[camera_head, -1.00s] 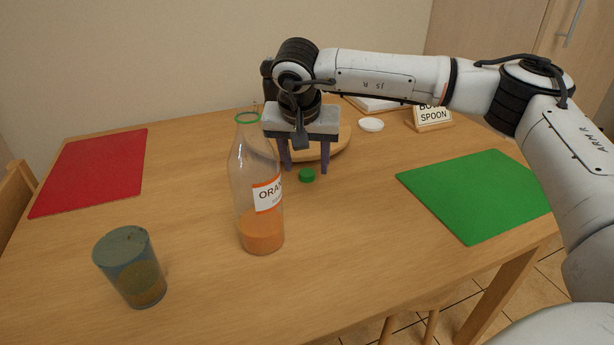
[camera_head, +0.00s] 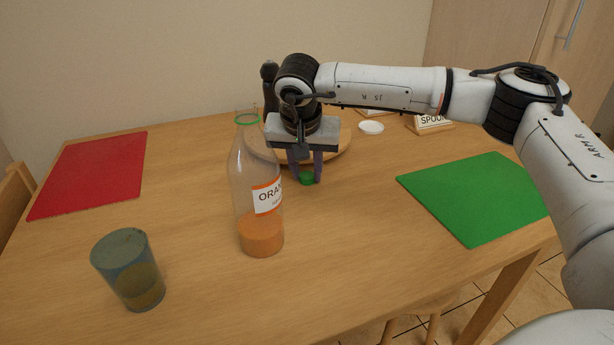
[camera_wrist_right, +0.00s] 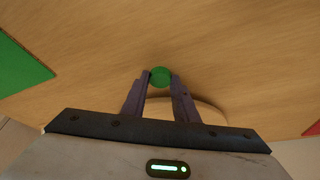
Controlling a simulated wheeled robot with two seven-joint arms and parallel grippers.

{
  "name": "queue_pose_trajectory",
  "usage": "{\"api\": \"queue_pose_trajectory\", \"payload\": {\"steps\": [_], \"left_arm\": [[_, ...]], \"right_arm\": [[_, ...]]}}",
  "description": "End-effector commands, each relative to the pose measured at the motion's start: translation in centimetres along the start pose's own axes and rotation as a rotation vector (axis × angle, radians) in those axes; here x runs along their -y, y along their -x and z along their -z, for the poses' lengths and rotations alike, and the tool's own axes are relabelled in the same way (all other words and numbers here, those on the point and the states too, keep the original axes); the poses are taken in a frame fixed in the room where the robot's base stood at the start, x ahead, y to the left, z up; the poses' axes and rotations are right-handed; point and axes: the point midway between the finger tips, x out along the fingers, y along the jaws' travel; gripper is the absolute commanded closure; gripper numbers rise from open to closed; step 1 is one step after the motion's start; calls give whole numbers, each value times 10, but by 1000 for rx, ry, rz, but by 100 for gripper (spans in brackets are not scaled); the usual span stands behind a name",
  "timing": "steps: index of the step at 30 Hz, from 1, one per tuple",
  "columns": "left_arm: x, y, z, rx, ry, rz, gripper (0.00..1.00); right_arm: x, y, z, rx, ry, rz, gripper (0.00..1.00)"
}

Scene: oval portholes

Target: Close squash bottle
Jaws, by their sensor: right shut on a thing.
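The squash bottle (camera_head: 257,200) stands upright on the table, clear, with orange liquid in its lower part, an orange-and-white label and a green ring at its open mouth. The green cap (camera_head: 307,179) is on the table behind and right of the bottle. My right gripper (camera_head: 306,178) points down with its fingers shut on the cap's sides. In the right wrist view the cap (camera_wrist_right: 160,76) sits between the fingertips (camera_wrist_right: 160,79). My left gripper is not in view.
A glass with dark liquid (camera_head: 130,268) stands front left. A red mat (camera_head: 90,172) lies left and a green mat (camera_head: 475,197) right. A round wooden board (camera_head: 338,145), a white lid (camera_head: 371,128) and a spoon sign (camera_head: 431,122) are behind. Table between bottle and green mat is clear.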

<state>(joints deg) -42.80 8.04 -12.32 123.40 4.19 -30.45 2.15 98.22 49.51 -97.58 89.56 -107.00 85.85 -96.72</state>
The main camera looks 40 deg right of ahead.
Motion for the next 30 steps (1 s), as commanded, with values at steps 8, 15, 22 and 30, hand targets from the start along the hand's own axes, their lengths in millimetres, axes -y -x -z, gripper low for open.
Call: {"api": "queue_pose_trajectory", "payload": {"steps": [8,15,22,30], "left_arm": [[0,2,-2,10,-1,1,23],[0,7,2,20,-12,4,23],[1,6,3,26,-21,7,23],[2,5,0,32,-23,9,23]], "right_arm": [[0,14,6,-2,-1,1,93],[1,60,25,-2,-1,3,93],[0,88,37,-1,0,1,93],[0,93,38,0,1,0,93]]}}
